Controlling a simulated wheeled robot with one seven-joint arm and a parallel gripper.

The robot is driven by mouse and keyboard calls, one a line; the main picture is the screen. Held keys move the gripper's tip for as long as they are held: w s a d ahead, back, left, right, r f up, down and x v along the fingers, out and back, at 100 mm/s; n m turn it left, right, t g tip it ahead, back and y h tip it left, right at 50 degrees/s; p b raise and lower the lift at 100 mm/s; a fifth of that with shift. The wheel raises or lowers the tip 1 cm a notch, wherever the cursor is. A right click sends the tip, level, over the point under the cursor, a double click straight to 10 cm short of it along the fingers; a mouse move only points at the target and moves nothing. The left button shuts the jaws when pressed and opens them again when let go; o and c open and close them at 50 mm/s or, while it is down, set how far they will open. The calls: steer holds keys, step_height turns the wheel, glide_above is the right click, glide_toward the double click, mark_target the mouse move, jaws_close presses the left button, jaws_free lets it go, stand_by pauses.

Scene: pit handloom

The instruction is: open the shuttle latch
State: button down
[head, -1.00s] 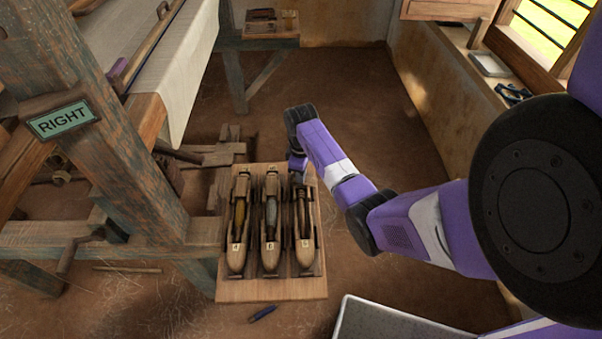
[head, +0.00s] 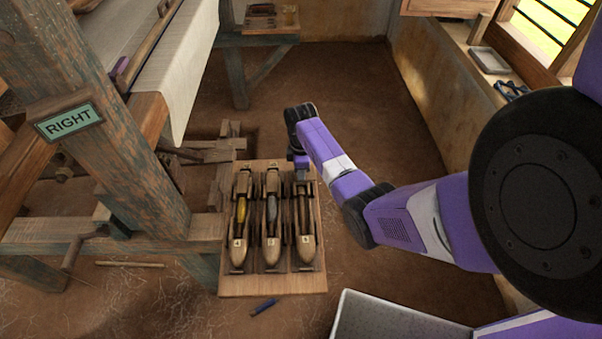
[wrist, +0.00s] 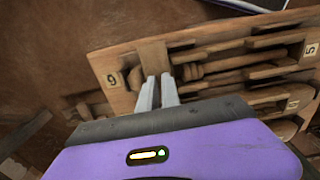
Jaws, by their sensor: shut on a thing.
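Three wooden shuttles lie side by side in slots on a pale wooden board (head: 272,284) on the floor. The right shuttle (head: 305,240) has its tip toward me. My gripper (wrist: 158,93) is down at the far end of the right shuttle. In the wrist view its two pale fingers are close together, shut on a small wooden part there, the shuttle latch, which they mostly hide. The latch looks closed, but I cannot tell surely. In the head view my wrist covers this end. The left shuttle (head: 239,240) and middle shuttle (head: 271,240) are untouched.
The loom's post with a RIGHT sign (head: 68,122) stands left of the board. A blue pen (head: 264,307) lies on the floor in front. A grey tray (head: 390,318) is at the lower right.

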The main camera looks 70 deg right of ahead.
steer(key=c, duration=1.8)
jaws_free()
steer(key=shift+r, duration=3.9)
